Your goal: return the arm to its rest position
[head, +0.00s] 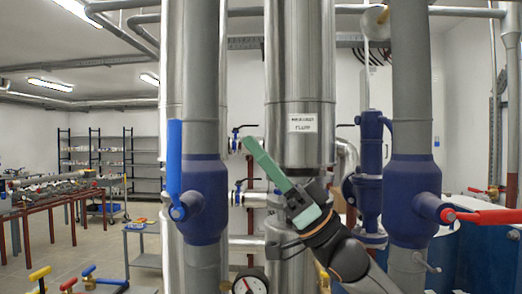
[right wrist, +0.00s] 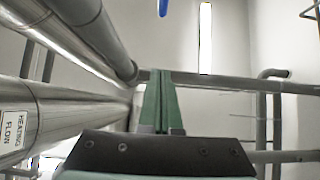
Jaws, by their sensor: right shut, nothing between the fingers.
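My right gripper (head: 262,160) is raised in front of the silver pipes in the head view, its green fingers pointing up and to the left. The fingers are closed together and hold nothing. In the right wrist view the same fingers (right wrist: 160,100) point up toward the ceiling, side by side. My right arm (head: 345,255) comes in from the lower right. My left gripper is not in view.
A silver pipe (head: 300,60) stands behind the gripper. A valve with a blue upright handle (head: 174,160) is at left; one with a red sideways handle (head: 490,217) is at right. A pressure gauge (head: 250,282) sits below. A table (head: 50,200) and shelves are far left.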

